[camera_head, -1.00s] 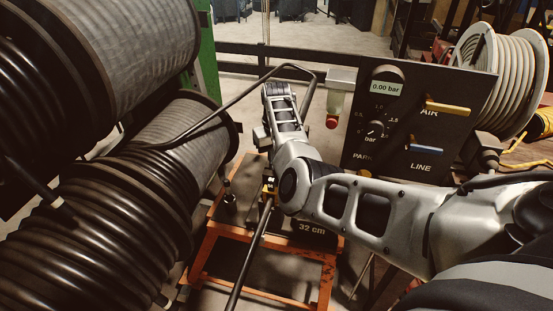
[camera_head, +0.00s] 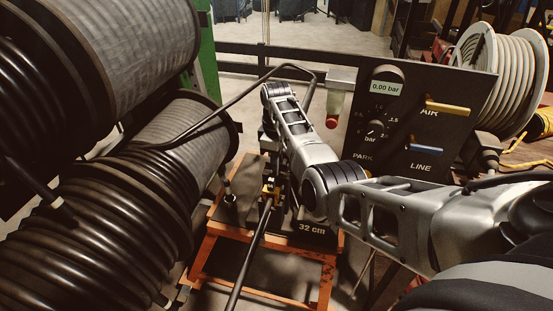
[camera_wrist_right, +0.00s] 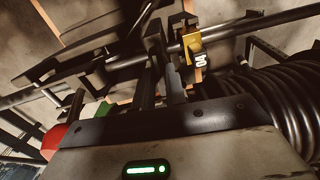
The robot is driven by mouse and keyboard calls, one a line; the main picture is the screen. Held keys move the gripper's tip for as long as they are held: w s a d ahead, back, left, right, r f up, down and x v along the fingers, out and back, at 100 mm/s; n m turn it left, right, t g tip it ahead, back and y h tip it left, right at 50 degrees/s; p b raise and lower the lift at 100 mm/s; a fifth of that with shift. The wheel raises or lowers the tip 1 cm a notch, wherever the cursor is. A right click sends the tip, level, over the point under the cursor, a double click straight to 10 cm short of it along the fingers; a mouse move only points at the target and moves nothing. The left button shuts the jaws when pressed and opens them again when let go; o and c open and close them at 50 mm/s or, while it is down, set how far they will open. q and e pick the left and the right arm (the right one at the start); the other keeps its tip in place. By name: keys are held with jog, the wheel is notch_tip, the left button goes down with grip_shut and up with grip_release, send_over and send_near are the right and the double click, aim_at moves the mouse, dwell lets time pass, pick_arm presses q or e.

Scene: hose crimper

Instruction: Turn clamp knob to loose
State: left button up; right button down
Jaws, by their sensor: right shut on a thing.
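A yellow clamp part (camera_head: 270,190) sits on the orange-framed stand, next to a black hose running through the fixture. In the right wrist view the yellow part (camera_wrist_right: 192,46) shows with a white marking below it, near a dark rod. My right gripper (camera_wrist_right: 163,70) reaches down to the fixture beside this yellow part. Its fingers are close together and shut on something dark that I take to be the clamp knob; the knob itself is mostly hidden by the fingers. In the head view my right arm covers much of the fixture. My left gripper is not in view.
Large black hose reels (camera_head: 110,200) fill the left side. A dark gauge panel (camera_head: 400,125) reading 0.00 bar, with yellow and blue handles, stands to the right. A red button (camera_head: 331,122) hangs behind my arm. The orange stand (camera_head: 260,284) carries a 32 cm label.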

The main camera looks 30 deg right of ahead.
jog(key=shift+w+r+n, duration=0.1)
jog(key=shift+n, duration=0.5)
jog(key=c, duration=1.4)
grip_release()
jog(key=shift+c, duration=0.2)
